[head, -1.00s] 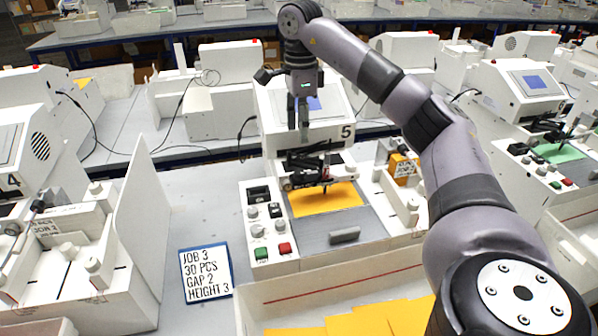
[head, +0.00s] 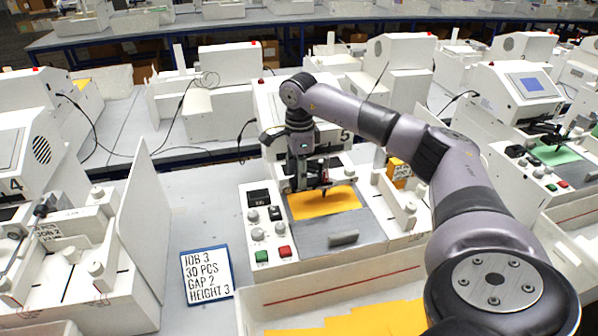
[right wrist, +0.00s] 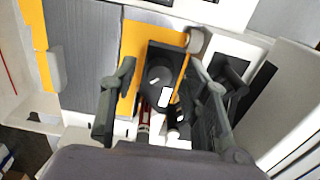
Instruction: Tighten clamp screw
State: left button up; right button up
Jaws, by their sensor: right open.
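The pen carriage (head: 317,176) of plotter 5 is a dark block holding a pen over an orange sheet (head: 335,203). In the right wrist view the carriage (right wrist: 176,62) has a round grey knob (right wrist: 158,76) on its top, likely the clamp screw, with a small white patch beside it. My right gripper (head: 298,185) points down at the carriage and partly hides it in the head view. In the right wrist view its fingers (right wrist: 160,82) are open, one on each side of the knob, with nothing seen between them touching it. My left gripper is not in view.
A control panel with knobs and green and red buttons (head: 285,252) lies left of the sheet. A job card (head: 206,277) lies on the table. A bin wall (head: 290,300) with orange sheets stands in front. Similar plotters stand on both sides.

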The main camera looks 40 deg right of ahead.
jog(key=shift+c, duration=0.4)
grip_shut()
jog(key=shift+m, duration=0.3)
jog(key=m, duration=0.9)
jog(key=shift+r+m, duration=0.1)
jog(key=shift+m, duration=0.3)
jog(key=m, duration=0.4)
jog(key=shift+m, duration=0.3)
jog(key=m, duration=0.4)
jog(key=shift+m, duration=0.4)
jog(key=shift+w, duration=0.1)
